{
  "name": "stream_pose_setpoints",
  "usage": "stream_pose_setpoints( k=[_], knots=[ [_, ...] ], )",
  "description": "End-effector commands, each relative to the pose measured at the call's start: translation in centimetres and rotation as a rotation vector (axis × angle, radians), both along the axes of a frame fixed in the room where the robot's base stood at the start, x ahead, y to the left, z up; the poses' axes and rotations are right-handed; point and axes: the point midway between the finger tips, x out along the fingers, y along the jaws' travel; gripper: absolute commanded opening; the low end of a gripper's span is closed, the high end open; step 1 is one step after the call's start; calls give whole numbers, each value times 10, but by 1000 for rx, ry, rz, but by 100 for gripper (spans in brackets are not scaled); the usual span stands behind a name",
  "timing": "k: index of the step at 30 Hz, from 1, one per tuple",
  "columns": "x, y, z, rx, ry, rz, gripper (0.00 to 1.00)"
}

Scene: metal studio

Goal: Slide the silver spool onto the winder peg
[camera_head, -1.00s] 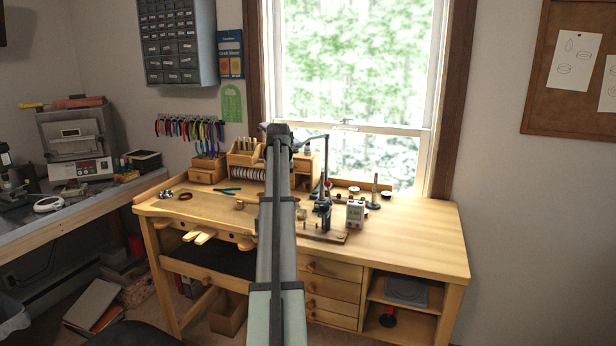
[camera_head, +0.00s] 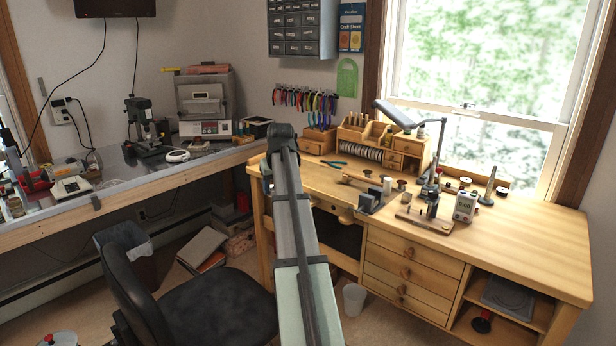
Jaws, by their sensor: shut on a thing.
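My arm rises from the bottom of the head view to a dark joint left of the bench. My gripper does not show, and no fingers can be made out. On the bench stands what looks like the winder (camera_head: 432,207), a small dark upright device on a wooden base board (camera_head: 424,220). Its peg is too small to tell apart. A small pale upright piece (camera_head: 388,186) stands left of it by a dark grey block (camera_head: 369,202); I cannot tell whether this is the silver spool.
A black chair (camera_head: 205,310) stands at left.

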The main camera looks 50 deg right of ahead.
Motion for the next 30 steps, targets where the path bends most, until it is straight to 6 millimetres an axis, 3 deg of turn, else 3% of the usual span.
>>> stream_pose_setpoints(
  k=[1, 14, 24, 30],
  knots=[
    [6, 24, -4, 0, 0, 37, 20],
    [40, 183, -22, 0, 0, 314, 20],
    [41, 306, -37, 1, 0, 536, 20],
    [36, 355, -42, 0, 0, 631, 20]
  ],
)
